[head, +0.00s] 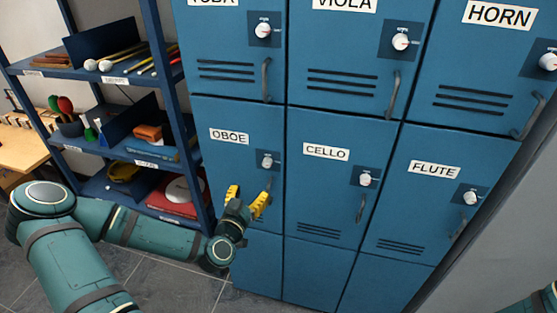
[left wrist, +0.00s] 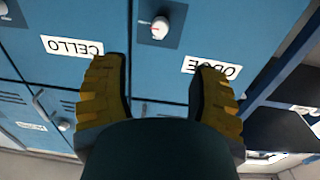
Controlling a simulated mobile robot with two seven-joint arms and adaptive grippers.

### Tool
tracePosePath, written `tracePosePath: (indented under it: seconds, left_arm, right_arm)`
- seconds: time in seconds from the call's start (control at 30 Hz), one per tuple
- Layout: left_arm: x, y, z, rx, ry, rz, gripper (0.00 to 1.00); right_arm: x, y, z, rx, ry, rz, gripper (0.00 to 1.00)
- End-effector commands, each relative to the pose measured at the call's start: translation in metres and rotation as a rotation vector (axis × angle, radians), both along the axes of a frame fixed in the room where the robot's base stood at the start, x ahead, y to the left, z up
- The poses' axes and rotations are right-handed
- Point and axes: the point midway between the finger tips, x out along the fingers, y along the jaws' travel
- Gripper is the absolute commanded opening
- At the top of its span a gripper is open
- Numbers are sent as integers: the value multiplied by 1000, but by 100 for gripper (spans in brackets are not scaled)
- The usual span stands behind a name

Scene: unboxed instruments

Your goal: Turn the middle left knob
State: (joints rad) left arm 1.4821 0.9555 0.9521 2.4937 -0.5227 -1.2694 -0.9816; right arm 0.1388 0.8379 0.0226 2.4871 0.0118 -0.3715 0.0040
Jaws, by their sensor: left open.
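The middle left knob is the round white knob (head: 267,160) on a dark square plate on the blue OBOE locker door (head: 225,165). It also shows in the left wrist view (left wrist: 160,28), where the picture is upside down. My left gripper (head: 247,198) is open and empty, in front of the OBOE door, below and slightly left of the knob in the head view. In the left wrist view the knob lies beyond the gap between the yellow fingertips (left wrist: 157,68), apart from them. The gripper partly hides the OBOE door's handle and lower part. My right gripper is out of view.
The CELLO locker (head: 325,185) and its knob (head: 364,180) are to the right, the TUBA locker (head: 225,45) above. Handles stick out from the doors. A blue shelf unit (head: 200,150) with several items stands close on the left. Grey floor (head: 160,285) is free below.

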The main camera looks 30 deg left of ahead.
Motion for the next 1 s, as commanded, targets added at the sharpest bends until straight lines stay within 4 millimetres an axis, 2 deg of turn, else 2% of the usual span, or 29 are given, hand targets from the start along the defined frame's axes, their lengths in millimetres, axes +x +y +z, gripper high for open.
tracePosePath:
  seconds: [0.17, 0.6, 0.8, 1.0]
  left_arm:
    - [24, 4, 0, -4, -3, -1, 60]
    - [105, 19, -1, -5, 1, -3, 60]
    - [126, 24, -1, -3, 1, -4, 60]
    - [131, 25, -1, -4, 2, -4, 60]
  right_arm:
    - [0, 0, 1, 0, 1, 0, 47]
    - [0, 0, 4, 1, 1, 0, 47]
    - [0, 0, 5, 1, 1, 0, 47]
    - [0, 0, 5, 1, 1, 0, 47]
